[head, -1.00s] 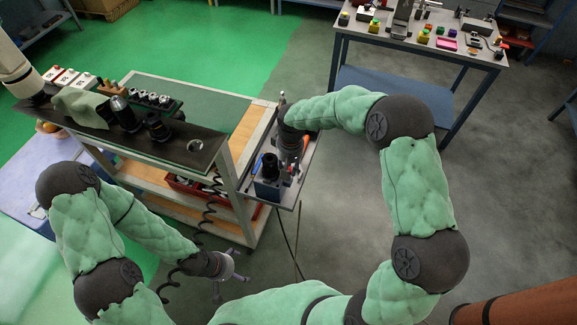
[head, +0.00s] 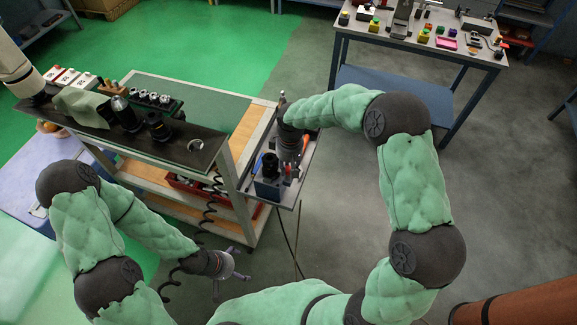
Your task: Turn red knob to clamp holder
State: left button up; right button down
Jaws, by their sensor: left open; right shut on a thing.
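A black tool holder (head: 270,163) stands upright in a blue clamping block (head: 267,189) on the small side shelf of the cart. My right gripper (head: 289,160) reaches down from above, just behind and right of the holder. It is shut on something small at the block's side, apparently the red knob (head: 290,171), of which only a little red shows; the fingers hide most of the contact. My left gripper (head: 232,273) is open and empty, low in front of the cart and away from the block.
The cart (head: 222,160) carries several black holders, a green cloth (head: 83,107) and a rack of collets on its upper shelf. An orange-red handle (head: 305,143) lies beside my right gripper. A coiled black cord hangs at the cart's front.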

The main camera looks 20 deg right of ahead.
aim_at(290, 167)
jog(key=c, duration=1)
grip_release()
jog(key=shift+o, duration=0.2)
notch_tip(290, 167, up, 12)
jog(key=shift+w+d, duration=0.15)
jog(key=shift+d, duration=0.1)
